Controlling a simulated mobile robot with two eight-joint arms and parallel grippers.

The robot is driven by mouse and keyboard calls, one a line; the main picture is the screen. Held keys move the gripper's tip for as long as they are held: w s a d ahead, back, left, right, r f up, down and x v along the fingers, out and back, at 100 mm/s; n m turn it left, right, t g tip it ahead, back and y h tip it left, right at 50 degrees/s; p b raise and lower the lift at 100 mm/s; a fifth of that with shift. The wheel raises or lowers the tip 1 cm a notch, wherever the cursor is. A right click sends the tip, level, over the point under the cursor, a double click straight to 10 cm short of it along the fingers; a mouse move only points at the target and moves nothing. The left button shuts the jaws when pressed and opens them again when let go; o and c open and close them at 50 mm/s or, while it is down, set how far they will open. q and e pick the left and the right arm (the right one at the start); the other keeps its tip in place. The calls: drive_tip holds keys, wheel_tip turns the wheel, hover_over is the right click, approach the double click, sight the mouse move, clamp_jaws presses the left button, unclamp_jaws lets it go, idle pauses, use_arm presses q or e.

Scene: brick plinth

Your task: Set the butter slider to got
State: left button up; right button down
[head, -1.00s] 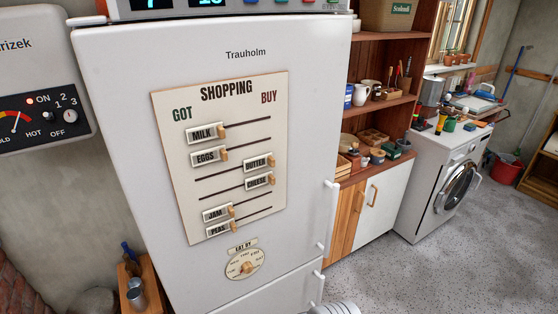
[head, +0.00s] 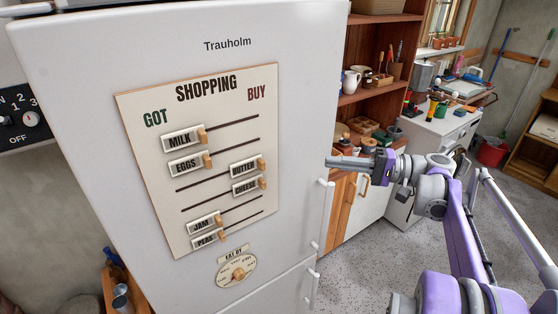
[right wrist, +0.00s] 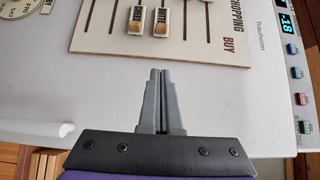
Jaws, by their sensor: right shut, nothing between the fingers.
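The white shopping board (head: 145,105) is on the fridge door, with GOT at its left and BUY at its right. The butter slider (head: 244,169) is at the BUY end of its slot. It also shows in the right wrist view (right wrist: 162,17), at the top, beside the cheese slider (right wrist: 135,18). My right gripper (head: 331,161) is to the right of the board, near the fridge's right edge. Its fingers (right wrist: 157,73) are shut and empty, pointing at the board's BUY edge, apart from the sliders. My left gripper is not in view.
The cheese slider (head: 245,187) sits just below butter, also at BUY. Milk (head: 180,140), eggs (head: 187,165), jam (head: 202,225) and peas (head: 206,240) are at the GOT side. The fridge handle (head: 325,215) stands out right of the board. The eat-by dial (head: 237,272) is below.

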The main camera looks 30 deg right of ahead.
idle(0.3)
drive_tip(key=p, duration=0.1)
approach(249, 168)
drive_tip(key=w, duration=0.1)
drive_tip(key=w+d, duration=0.1)
drive_tip(key=w+d+r, duration=0.1)
drive_tip(key=shift+w+d, duration=0.25)
drive_tip(key=shift+w, duration=0.15)
drive_tip(key=a, duration=0.3)
drive_tip(key=shift+s+a+f+p, duration=0.1)
drive_tip(key=shift+s+a+p, duration=0.05)
drive_tip(key=shift+a+p, duration=0.2)
drive_tip(key=shift+a, duration=0.1)
